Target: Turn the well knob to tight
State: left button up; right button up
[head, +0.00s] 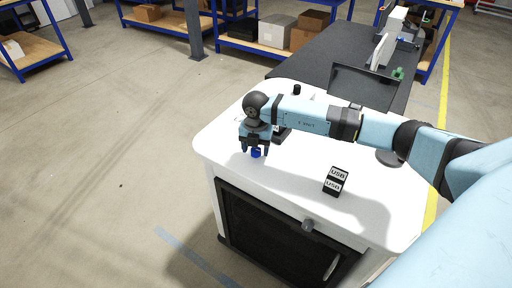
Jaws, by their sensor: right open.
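My right arm reaches in from the right over the white cabinet top (215,148). My right gripper (256,152) points down near the left part of this top. It is open. A small blue knob-like piece (256,153) shows between its fingertips. I take it for the well knob, but it is tiny and mostly hidden by the gripper. I cannot tell whether the fingers touch it, and I see no tight mark. My left gripper is not in view.
A black USB-labelled block (335,181) stands on the white top at right. The floor at left is clear.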

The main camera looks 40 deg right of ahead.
aim_at(256, 149)
notch_tip(256, 149, up, 14)
dwell(0.4)
jog(key=shift+f, duration=0.2)
